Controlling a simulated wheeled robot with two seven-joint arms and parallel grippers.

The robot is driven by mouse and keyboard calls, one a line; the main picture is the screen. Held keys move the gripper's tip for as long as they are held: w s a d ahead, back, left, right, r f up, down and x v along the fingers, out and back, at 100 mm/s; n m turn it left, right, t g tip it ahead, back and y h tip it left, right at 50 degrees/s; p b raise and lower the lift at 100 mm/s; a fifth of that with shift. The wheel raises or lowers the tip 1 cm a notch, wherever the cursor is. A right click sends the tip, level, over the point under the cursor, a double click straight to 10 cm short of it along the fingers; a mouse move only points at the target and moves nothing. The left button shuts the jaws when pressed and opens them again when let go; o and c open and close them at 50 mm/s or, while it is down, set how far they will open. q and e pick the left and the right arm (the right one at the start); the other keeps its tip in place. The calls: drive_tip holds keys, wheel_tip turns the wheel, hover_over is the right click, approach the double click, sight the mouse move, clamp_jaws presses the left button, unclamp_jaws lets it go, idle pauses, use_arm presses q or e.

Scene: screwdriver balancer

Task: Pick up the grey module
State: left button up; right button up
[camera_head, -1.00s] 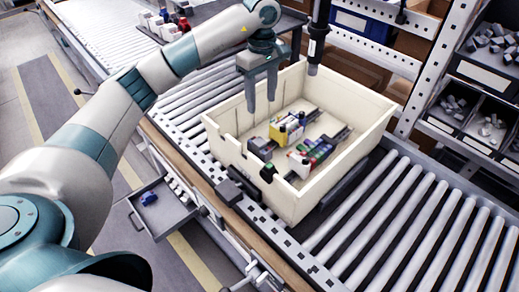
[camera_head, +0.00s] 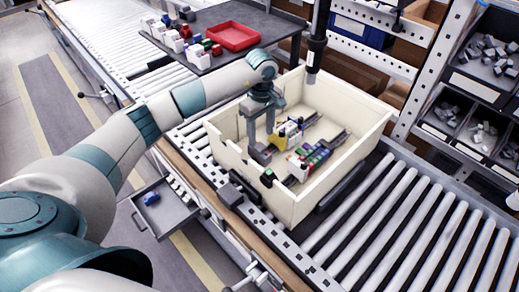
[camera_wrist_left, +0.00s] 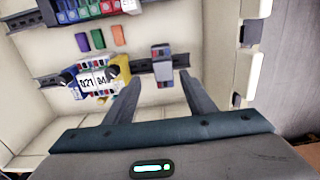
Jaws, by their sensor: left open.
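The grey module (camera_head: 262,154) sits on a rail inside the cream bin. In the left wrist view the grey module (camera_wrist_left: 161,62) is a small block on the dark rail, right of the yellow and white modules. My left gripper (camera_head: 260,133) is in the bin, low over the grey module. In the left wrist view the open, empty fingers (camera_wrist_left: 158,82) point toward the module, one to each side of its lower end. Whether they touch it cannot be told. My right gripper does not show.
The cream bin (camera_head: 345,165) has tall walls and stands on the roller conveyor (camera_head: 400,220). A yellow module (camera_head: 284,132) and coloured modules (camera_head: 309,157) are close by. A dark tool (camera_head: 316,45) hangs near the bin's back corner. A red tray (camera_head: 232,36) lies on a table behind.

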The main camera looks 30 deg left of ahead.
sight(260, 146)
use_arm(q)
drive_tip(key=shift+f, duration=0.55)
drive_tip(key=shift+s+f+p, duration=0.25)
drive_tip(key=shift+f+p, duration=0.4)
drive_tip(key=shift+p, duration=0.2)
wheel_tip(260, 146, down, 3)
drive_tip(key=shift+s+a+r+p, duration=0.1)
drive_tip(key=shift+p, duration=0.7)
drive_tip(key=shift+f, duration=0.55)
clamp_jaws()
